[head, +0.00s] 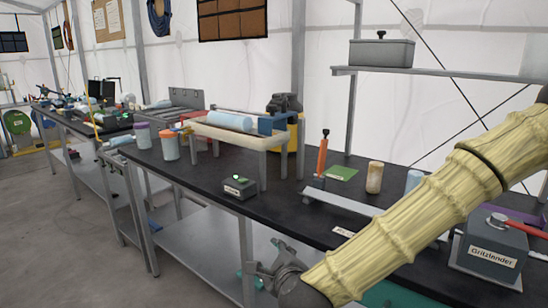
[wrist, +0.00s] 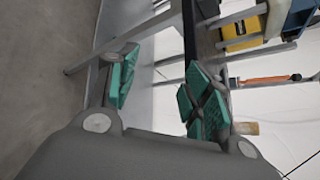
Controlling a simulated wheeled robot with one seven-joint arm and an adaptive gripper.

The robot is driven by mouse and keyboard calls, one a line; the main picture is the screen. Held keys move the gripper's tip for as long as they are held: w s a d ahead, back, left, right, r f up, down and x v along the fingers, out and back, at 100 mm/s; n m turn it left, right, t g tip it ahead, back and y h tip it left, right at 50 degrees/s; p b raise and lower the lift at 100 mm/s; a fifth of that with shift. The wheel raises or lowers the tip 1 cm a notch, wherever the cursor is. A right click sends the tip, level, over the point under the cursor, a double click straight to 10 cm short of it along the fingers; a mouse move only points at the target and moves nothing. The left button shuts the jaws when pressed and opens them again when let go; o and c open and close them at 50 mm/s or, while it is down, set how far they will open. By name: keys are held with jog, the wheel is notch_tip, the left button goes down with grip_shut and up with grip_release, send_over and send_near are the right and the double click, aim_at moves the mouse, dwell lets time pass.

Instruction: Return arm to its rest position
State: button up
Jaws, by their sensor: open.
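My gripper (wrist: 160,85) is open in the wrist view. Its two teal-padded fingers stand apart, with nothing held between them. In the head view my arm, in a pale yellow ribbed sleeve, slants from the right edge down to the bottom middle. The grey end of my arm is low there, in front of the long black-topped workbench (head: 205,178) and below its top edge. The sleeve hides part of the bench and its right end.
A grey box labelled Gritzlender (head: 492,252) stands at the bench's right, close to my arm. A small dark box (head: 240,187), an orange-handled tool (head: 322,155), a tan jar (head: 375,177) and a raised wooden stand (head: 240,138) occupy the bench. Grey floor (head: 65,235) is clear at left.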

jog(key=s+d+f+n+g, duration=0.1)
jog(key=s+f+n+g, duration=0.15)
jog(key=f, duration=0.55)
jog(key=s+d+f+n+g, duration=0.1)
jog(key=s+d+f+n, duration=0.15)
jog(key=f, duration=0.55)
jog(key=s+d+f+n+g, duration=0.1)
jog(key=s+f+n+g, duration=0.2)
jog(key=f, duration=0.4)
jog(key=s+d+f+n+g+h, duration=0.1)
jog(key=s+d+f+n, duration=0.3)
jog(key=s+f, duration=0.25)
jog(key=s+d+f+n+g, duration=0.1)
jog(key=s+d+f+n, duration=0.3)
jog(key=f, duration=0.4)
jog(key=s+d+f+n+g+h, duration=0.1)
jog(key=s+d+f+n+g, duration=0.1)
jog(key=s+d+f+n, duration=0.45)
jog(key=s+d+f+n+g+h, duration=0.1)
jog(key=s+d+g, duration=0.25)
jog(key=s, duration=0.55)
notch_tip(320, 180, up, 14)
jog(key=t+p, duration=0.1)
jog(key=p, duration=1.3)
jog(key=shift+d, duration=0.15)
